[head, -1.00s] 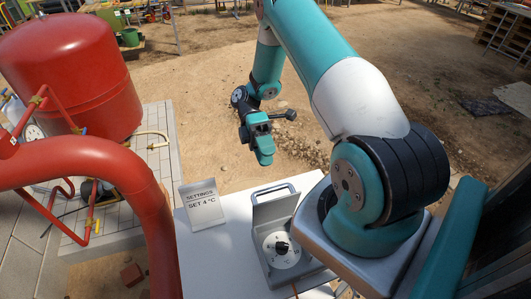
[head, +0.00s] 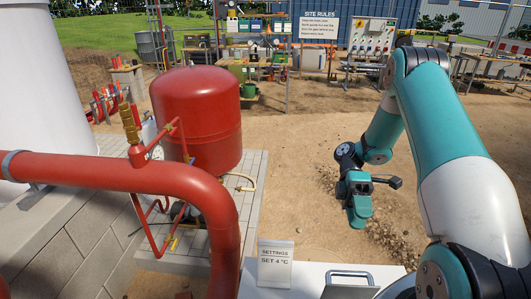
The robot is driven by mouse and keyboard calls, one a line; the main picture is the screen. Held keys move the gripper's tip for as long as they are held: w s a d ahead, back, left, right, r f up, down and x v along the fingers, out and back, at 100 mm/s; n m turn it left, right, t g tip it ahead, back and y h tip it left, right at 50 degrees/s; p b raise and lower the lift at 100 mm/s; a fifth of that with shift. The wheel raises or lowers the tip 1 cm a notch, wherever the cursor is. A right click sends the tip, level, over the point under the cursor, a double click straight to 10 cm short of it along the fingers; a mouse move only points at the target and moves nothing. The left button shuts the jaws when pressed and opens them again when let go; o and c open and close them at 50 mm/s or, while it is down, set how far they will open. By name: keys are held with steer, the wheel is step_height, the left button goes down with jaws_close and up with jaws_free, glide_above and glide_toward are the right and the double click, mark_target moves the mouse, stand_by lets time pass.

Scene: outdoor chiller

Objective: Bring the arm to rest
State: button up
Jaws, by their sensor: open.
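My arm, teal and white, rises at the right of the head view and bends down to my gripper (head: 358,208). My gripper hangs open over the sandy ground, beyond the table, with nothing seen in it. It is apart from everything around it. The raised lid of a grey box (head: 350,278) shows at the bottom edge; its dial is out of view. A small sign (head: 275,264) reading "SETTINGS SET 4 °C" stands left of the lid on a white table top (head: 308,277).
A thick red pipe (head: 110,175) crosses the left side and bends down near the table. A red tank (head: 197,118) stands behind it on pale paving. Open sandy ground surrounds my gripper. A site rules board (head: 319,27) and a panel with buttons (head: 366,37) stand far back.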

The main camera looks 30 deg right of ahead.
steer(key=s+a+m+t+h+b, duration=0.1)
steer(key=a+m+t+h+b, duration=0.55)
steer(key=a+b, duration=1.05)
steer(key=s+a+f+n+t+y+b, duration=0.1)
steer(key=s+a+n+t+y+b, duration=0.1)
steer(key=s+a+t, duration=0.4)
steer(key=s+a, duration=0.1)
steer(key=a, duration=0.1)
steer(key=shift+a+f, duration=0.4)
steer(key=shift+y, duration=0.25)
